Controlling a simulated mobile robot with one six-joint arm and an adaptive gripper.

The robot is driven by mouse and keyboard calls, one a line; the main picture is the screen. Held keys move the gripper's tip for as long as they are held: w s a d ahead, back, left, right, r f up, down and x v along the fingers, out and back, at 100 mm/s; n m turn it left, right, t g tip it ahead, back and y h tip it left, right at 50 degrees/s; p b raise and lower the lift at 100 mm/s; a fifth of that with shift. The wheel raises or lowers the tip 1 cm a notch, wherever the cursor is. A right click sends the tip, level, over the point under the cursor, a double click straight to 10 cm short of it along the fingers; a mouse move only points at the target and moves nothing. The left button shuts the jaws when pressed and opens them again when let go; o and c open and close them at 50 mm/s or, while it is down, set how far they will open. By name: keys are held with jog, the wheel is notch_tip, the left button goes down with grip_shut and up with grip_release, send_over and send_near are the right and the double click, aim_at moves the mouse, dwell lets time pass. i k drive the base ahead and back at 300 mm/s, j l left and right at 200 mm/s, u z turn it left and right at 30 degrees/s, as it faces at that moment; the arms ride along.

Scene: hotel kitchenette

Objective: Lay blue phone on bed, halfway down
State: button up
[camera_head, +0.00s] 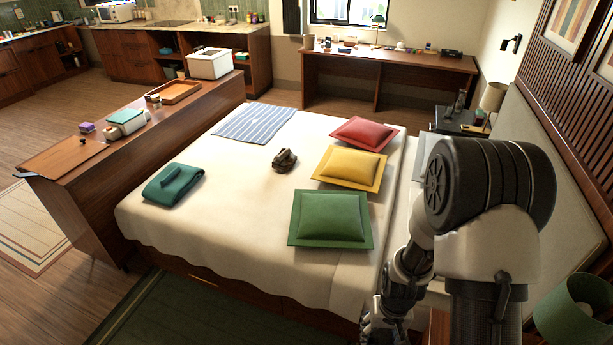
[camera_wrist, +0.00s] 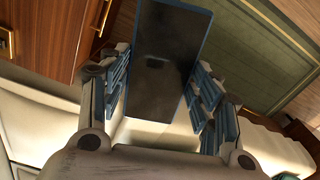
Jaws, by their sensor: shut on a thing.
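The blue phone (camera_wrist: 168,58) shows in the wrist view as a dark slab with a thin blue edge. It stands between the fingers of my gripper (camera_wrist: 162,92), which is shut on it. In the head view my gripper (camera_head: 384,322) is low at the bottom edge, beside the near side of the bed, and I cannot make out the phone there. The bed (camera_head: 240,215) has a cream cover and fills the middle of the head view. My gripper is apart from the bed's bare middle.
Red (camera_head: 363,132), yellow (camera_head: 350,166) and green (camera_head: 331,215) cushions lie along the bed's right part. A dark crumpled item (camera_head: 285,160) is mid-bed, a striped cloth (camera_head: 255,124) behind, a teal folded cloth (camera_head: 173,184) at left. Bare cover lies between them.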

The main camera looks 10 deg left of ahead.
aim_at(251, 224)
jog(key=i+j, duration=0.25)
jog(key=j, duration=0.2)
jog(key=i+j, duration=0.25)
jog(key=j, duration=0.25)
jog(key=i+j, duration=0.25)
jog(key=j, duration=0.2)
jog(key=i+j, duration=0.25)
jog(key=j, duration=0.25)
jog(key=i+j, duration=0.25)
jog(key=j, duration=0.2)
jog(key=i+j, duration=0.25)
jog(key=j, duration=0.25)
jog(key=i+j, duration=0.25)
jog(key=j, duration=0.2)
jog(key=i+j, duration=0.25)
jog(key=j, duration=0.25)
